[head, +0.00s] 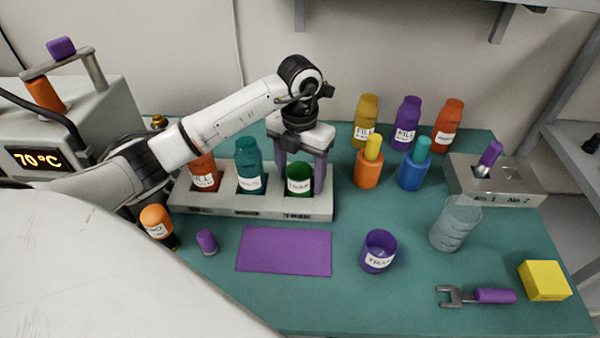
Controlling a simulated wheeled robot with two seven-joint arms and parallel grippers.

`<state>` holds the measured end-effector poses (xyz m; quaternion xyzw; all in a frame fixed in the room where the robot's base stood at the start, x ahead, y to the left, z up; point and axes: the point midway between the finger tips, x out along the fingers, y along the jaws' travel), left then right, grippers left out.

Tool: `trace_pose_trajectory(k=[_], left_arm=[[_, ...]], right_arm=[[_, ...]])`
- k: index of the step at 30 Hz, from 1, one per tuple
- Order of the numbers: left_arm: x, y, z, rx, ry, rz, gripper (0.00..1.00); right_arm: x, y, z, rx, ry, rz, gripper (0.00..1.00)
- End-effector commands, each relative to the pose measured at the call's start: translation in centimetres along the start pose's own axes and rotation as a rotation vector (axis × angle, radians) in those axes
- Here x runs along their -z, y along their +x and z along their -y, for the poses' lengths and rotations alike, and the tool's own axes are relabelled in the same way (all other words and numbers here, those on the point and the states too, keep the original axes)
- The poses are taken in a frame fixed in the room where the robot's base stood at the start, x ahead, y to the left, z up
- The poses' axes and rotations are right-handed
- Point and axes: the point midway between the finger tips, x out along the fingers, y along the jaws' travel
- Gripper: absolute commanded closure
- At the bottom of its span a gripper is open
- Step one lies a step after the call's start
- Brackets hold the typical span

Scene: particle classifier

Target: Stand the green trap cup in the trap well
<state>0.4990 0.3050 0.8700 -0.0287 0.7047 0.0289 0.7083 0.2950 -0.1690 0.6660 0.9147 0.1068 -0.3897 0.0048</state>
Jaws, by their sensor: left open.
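The green trap cup (298,185) stands upright in the rightmost well of the pale rack (318,210), its white label facing front. Its lower part is hidden in the well. My left gripper (301,175) reaches down over it from above, open, with one finger on each side of the cup. I cannot tell whether the fingers touch it. My right gripper is not in view.
An orange-red bottle (204,172) and a teal bottle (250,166) stand in the rack's other wells. A purple mat (284,251) and a purple cup (378,251) are in front. A clear beaker (455,225) stands at right. Several bottles stand behind.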

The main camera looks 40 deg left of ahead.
Motion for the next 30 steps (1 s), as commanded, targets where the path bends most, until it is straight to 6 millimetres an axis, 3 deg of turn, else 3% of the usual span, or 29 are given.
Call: trace_pose_trajectory(k=[5, 13, 18, 30], left_arm=[[-0.2, -2.3, 0.0, 0.0, 0.0, 0.006, 0.35], [-0.1, -8.4, 0.0, -0.001, 0.0, 0.006, 0.35], [-0.1, -11.1, 0.0, -0.001, 0.0, 0.004, 0.35], [0.0, -12.2, 0.0, 0.001, 0.0, -0.001, 0.35]], right_arm=[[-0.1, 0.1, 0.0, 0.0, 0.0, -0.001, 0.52], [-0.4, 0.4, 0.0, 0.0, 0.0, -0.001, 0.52], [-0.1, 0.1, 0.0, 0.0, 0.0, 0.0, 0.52], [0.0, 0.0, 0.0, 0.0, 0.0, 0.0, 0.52]])
